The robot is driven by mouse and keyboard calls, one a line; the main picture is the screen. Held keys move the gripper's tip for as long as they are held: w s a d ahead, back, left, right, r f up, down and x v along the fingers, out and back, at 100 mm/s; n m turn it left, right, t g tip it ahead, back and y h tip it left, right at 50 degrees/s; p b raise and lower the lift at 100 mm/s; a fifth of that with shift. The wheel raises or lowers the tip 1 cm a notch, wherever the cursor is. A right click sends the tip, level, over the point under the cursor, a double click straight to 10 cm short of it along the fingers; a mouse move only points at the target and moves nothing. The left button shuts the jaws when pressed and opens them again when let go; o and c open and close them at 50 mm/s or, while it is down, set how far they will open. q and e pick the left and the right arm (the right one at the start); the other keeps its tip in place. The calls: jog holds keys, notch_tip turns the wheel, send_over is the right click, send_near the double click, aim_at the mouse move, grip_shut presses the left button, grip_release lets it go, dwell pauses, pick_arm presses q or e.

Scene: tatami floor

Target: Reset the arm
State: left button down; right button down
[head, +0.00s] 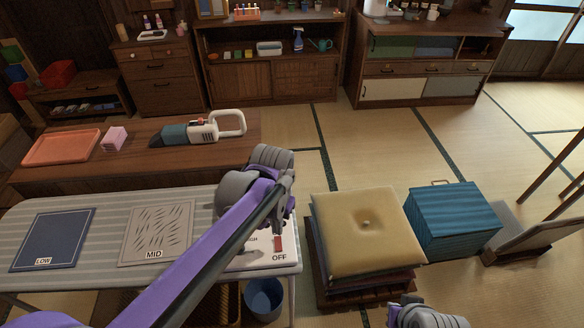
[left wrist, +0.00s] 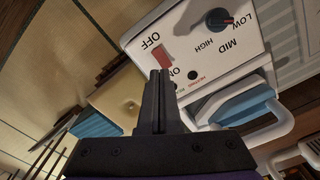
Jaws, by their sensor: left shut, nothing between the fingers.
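My left arm crosses the head view from the lower left, over the striped board. My left gripper (head: 279,208) is at its end, partly hidden by the wrist. In the left wrist view its dark fingers (left wrist: 160,88) are together with nothing between them. They point toward a white control panel (left wrist: 185,40) with a red switch (left wrist: 163,58) by the word OFF and a dark dial (left wrist: 218,19). Whether the fingertips touch the panel I cannot tell. A grey and purple part of my right arm shows at the bottom edge of the head view; its gripper is out of sight.
A striped board (head: 200,215) carries a blue LOW pad (head: 55,238) and a MID pad (head: 157,235). Right of it are a cushion stack (head: 340,240) and a blue box (head: 455,222). A low table (head: 85,178) stands behind. The tatami beyond is clear.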

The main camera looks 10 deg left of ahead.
pick_arm(q)
jog(key=shift+a, duration=0.1)
jog(key=s+a+n+t+p, duration=0.1)
jog(key=s+a+t, duration=0.4)
jog(key=s, duration=0.9)
jog(key=shift+a+f+n, duration=0.35)
jog(key=shift+a+n, duration=0.4)
jog(key=shift+n, duration=0.15)
